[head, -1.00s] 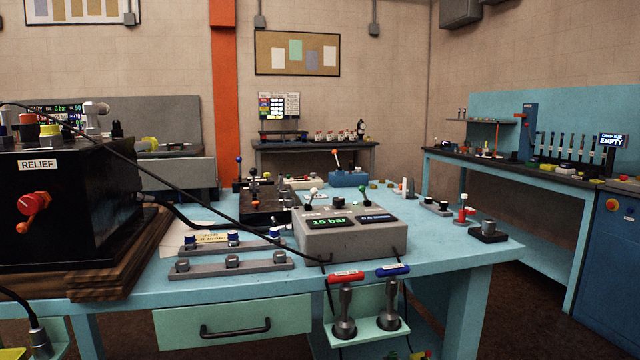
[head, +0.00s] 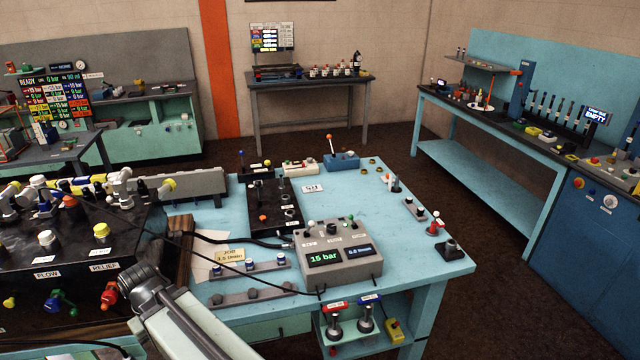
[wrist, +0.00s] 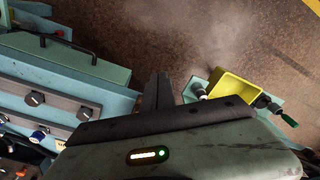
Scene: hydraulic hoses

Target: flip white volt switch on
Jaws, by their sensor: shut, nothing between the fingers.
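A grey box (head: 339,268) with a green "15 bar" display and a second small display sits on the blue table. On its top stand a white-tipped switch (head: 311,225), a dark middle control and a green-tipped lever (head: 351,218). The labels there are too small to read, so I cannot tell which is marked volt, nor the white switch's position. My gripper shows in the wrist view as two dark fingers (wrist: 158,90) held together and empty. They point over the floor beside the blue-green bench, apart from the white switch.
A black unit with flow and relief controls (head: 105,273) stands left. A grey strip with knobs (head: 248,295) lies in front of the box. A holder with red and blue connectors (head: 350,341) hangs at the table's front. A yellow tray (wrist: 238,88) shows near my fingers.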

